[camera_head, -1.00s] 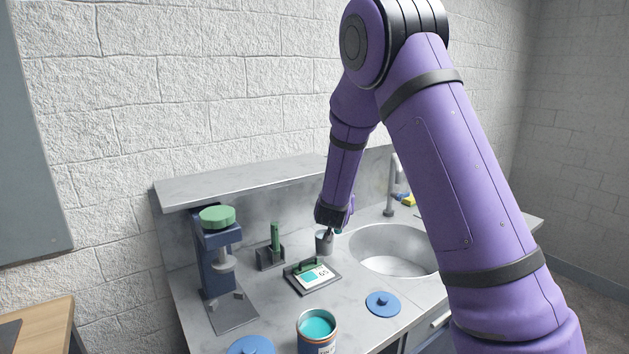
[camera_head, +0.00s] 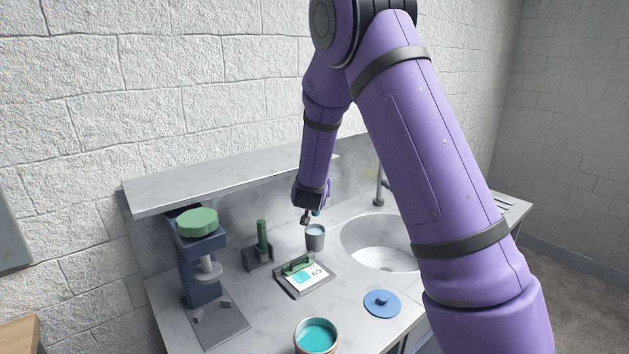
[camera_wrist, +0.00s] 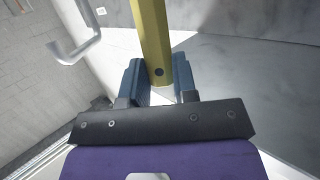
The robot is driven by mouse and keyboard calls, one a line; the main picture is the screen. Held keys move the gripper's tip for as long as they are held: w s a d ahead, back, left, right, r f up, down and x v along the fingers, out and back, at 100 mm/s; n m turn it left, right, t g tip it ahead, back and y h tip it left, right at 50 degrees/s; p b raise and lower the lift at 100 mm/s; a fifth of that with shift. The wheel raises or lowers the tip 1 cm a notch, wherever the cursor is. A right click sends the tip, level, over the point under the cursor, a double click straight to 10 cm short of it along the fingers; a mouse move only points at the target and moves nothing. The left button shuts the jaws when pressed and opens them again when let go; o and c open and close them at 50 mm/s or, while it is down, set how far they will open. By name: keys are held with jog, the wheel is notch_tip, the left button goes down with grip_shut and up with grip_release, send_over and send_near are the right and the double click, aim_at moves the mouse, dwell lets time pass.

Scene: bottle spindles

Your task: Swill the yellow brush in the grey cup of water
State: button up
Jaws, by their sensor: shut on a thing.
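The grey cup (camera_head: 315,238) stands on the worktop left of the sink, and its pale water surface shows at the open top. My gripper (camera_head: 310,211) is just above the cup, pointing down. In the wrist view my gripper (camera_wrist: 160,84) is shut on the yellow brush (camera_wrist: 152,35), with its two blue jaws on either side of the yellow handle. The brush's bristle end cannot be made out.
The sink (camera_head: 385,243) with its tap (camera_head: 379,190) is right of the cup. A tray with a picture card (camera_head: 305,277) lies in front. A blue lid (camera_head: 382,303), an open teal paint tin (camera_head: 317,337), a green-handled tool in a holder (camera_head: 262,240) and a blue press (camera_head: 197,262) stand around.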

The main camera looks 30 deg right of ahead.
aim_at(316, 214)
jog(key=shift+w+d+f, duration=0.1)
jog(key=shift+w+f, duration=0.05)
jog(key=shift+f, duration=1.85)
jog(key=shift+w+a+f, duration=0.1)
jog(key=shift+w+f, duration=0.05)
jog(key=shift+f, duration=1.9)
jog(key=shift+w+d+f, duration=0.1)
jog(key=shift+w+f, duration=0.05)
jog(key=shift+f, duration=1.85)
jog(key=shift+d, duration=0.15)
